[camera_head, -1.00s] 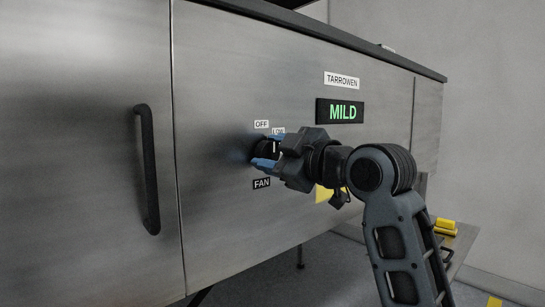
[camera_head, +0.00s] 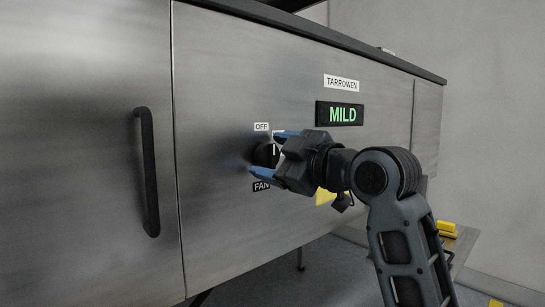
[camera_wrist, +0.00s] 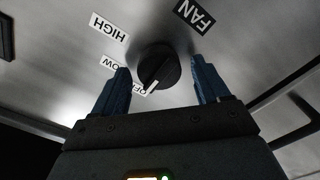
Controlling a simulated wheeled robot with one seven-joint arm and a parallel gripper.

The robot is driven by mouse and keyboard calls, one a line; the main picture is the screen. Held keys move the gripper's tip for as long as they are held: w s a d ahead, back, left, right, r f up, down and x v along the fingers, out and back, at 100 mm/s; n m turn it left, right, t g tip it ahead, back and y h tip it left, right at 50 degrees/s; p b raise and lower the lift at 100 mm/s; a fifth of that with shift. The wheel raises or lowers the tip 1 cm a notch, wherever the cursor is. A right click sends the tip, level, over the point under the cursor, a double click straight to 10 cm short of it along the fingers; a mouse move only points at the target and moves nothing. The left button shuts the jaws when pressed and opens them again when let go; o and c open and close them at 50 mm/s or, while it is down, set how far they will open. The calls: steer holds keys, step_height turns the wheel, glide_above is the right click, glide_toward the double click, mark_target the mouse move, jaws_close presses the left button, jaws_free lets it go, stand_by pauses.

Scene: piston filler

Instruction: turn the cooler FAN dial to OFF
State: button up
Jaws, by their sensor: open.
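My gripper (camera_head: 264,152) is open. In the wrist view its blue fingers (camera_wrist: 160,67) stand on either side of the dial with a gap on each side.
The LOW label (camera_wrist: 111,63) and HIGH label (camera_wrist: 108,26) sit around the dial. A display (camera_head: 340,114) reads MILD. A vertical black door handle (camera_head: 147,170) stands to the left. Yellow items (camera_head: 446,229) lie at the lower right.

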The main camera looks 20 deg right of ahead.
steer(key=v, duration=0.7)
steer(key=shift+b, duration=0.3)
